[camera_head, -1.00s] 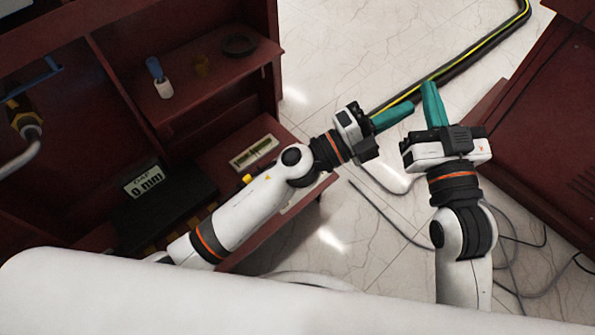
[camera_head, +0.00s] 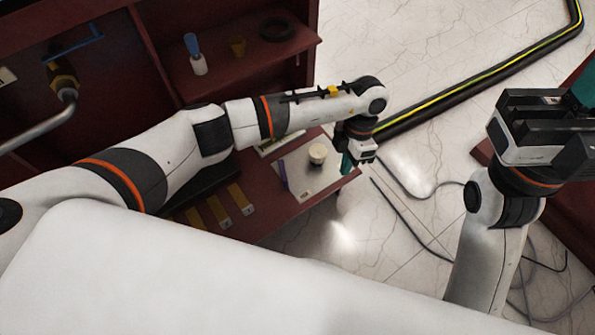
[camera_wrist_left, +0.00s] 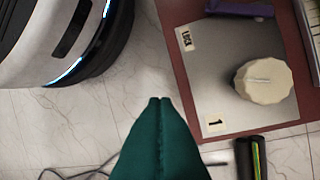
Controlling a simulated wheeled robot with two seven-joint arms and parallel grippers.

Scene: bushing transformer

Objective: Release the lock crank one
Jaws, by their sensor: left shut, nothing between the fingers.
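The lock crank is a cream, ridged round knob (camera_head: 317,153) on a grey plate (camera_head: 312,180) at the shelf's right end. In the left wrist view the knob (camera_wrist_left: 265,82) sits to the right, and the plate (camera_wrist_left: 208,85) is labelled "LOCK" and "1". My left gripper (camera_head: 346,163) points down beside the plate's right edge, apart from the knob. Its green fingers (camera_wrist_left: 160,100) are pressed together and empty. My right gripper (camera_head: 580,95) is at the right edge; its fingers are mostly hidden or out of frame.
A purple piece (camera_head: 283,174) lies left of the knob. Several yellow blocks (camera_head: 220,211) line the shelf's front. A black-yellow cable (camera_head: 470,78) crosses the floor.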

